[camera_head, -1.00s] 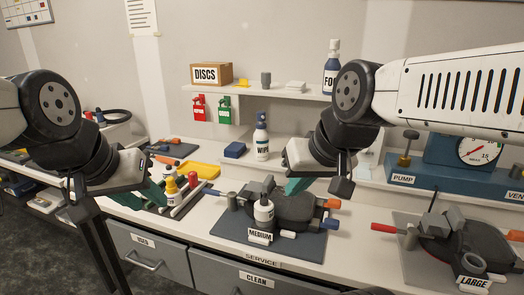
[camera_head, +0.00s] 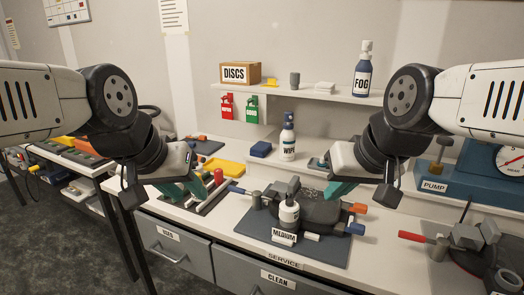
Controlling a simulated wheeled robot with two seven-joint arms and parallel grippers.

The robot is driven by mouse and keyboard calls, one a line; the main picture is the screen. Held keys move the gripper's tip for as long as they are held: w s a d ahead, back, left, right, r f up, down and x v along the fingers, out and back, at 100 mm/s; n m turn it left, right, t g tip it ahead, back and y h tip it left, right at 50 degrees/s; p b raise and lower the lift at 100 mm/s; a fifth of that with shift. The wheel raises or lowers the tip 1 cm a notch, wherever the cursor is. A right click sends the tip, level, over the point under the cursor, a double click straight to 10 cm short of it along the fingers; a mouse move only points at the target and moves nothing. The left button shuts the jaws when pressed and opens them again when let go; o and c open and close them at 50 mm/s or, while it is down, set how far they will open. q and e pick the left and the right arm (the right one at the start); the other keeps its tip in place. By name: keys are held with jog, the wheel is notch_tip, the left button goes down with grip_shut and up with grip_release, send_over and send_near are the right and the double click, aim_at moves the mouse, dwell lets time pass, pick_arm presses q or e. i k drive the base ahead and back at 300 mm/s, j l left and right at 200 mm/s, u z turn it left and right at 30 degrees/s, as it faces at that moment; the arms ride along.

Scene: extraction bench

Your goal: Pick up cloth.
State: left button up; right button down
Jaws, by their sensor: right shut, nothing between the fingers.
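No cloth can be identified for certain. A small blue folded-looking block (camera_head: 261,149) lies on the back ledge, left of the WIPE bottle (camera_head: 288,140). A small white stack (camera_head: 324,88) sits on the wall shelf; either could be cloth. My right gripper (camera_head: 338,191) is shut and empty, above the back of the MEDIUM device (camera_head: 318,208), to the right of the WIPE bottle.
The wall shelf (camera_head: 300,96) holds the DISCS box (camera_head: 240,73) and FOG bottle (camera_head: 364,72). Red and green tags hang below it. The PUMP unit (camera_head: 455,183) and another device (camera_head: 475,240) stand at the right. USED and CLEAN drawers are below the bench.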

aim_at(261, 149)
jog(key=i+j, duration=0.15)
jog(key=j, duration=0.2)
jog(key=i+j+z, duration=0.1)
jog(key=j, duration=0.25)
jog(key=i+j+z, duration=0.1)
jog(key=j, duration=0.25)
jog(key=i+j, duration=0.2)
jog(key=j, duration=0.2)
jog(key=i+j+z, duration=0.1)
jog(key=j, duration=0.25)
jog(key=i+j, duration=0.15)
jog(key=j, duration=0.25)
jog(key=z, duration=0.05)
